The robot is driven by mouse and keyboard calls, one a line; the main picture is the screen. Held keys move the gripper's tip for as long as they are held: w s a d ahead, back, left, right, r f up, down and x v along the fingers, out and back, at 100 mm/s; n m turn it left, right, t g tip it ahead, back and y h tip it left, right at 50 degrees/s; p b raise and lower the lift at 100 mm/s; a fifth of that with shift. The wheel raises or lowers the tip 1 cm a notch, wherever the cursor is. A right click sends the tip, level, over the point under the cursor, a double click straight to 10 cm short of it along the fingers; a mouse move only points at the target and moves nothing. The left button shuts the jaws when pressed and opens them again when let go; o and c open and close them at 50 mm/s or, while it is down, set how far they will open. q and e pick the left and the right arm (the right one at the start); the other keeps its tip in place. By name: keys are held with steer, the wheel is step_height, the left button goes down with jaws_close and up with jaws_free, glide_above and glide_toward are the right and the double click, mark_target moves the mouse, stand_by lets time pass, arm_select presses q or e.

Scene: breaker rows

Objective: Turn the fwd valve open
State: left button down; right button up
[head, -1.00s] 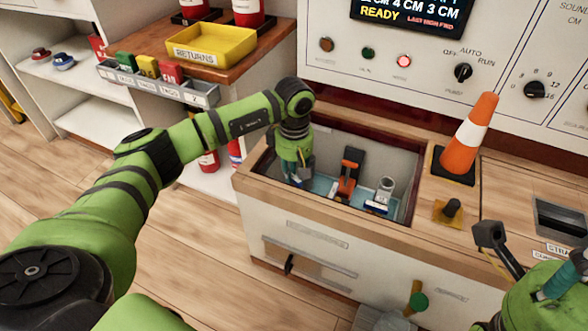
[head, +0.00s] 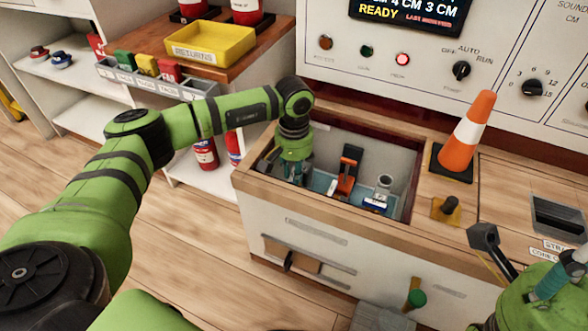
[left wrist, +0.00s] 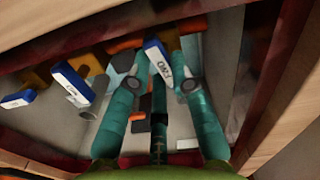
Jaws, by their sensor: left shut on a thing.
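My left gripper (head: 294,176) points down inside the recessed well (head: 407,160) at its left end. In the left wrist view its two teal fingers (left wrist: 161,86) stand on either side of a valve part, and they are shut on it. A blue-edged white label (left wrist: 160,62) lies just beyond the fingertips; I cannot read it surely. The gripped handle is mostly hidden in the head view. An orange-handled valve (head: 348,170) stands mid-well. A pale cylinder-topped valve (head: 384,184) with a blue-edged label stands at the right. My right gripper (head: 552,284) is partly in view, lower right.
The well has a raised wooden rim (head: 320,202) and close walls. An orange and white cone (head: 467,135) and a dark knob (head: 450,205) stand right of it. A control panel (head: 410,50) rises behind. A yellow returns tray (head: 210,42) is at the upper left.

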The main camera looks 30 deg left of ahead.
arm_select(q)
steer(key=shift+s+m, duration=0.15)
steer(key=shift+m, duration=1.05)
steer(key=shift+f, duration=0.1)
steer(key=c, duration=1.1)
jaws_free()
steer(key=shift+r, duration=0.5)
step_height(320, 180, up, 11)
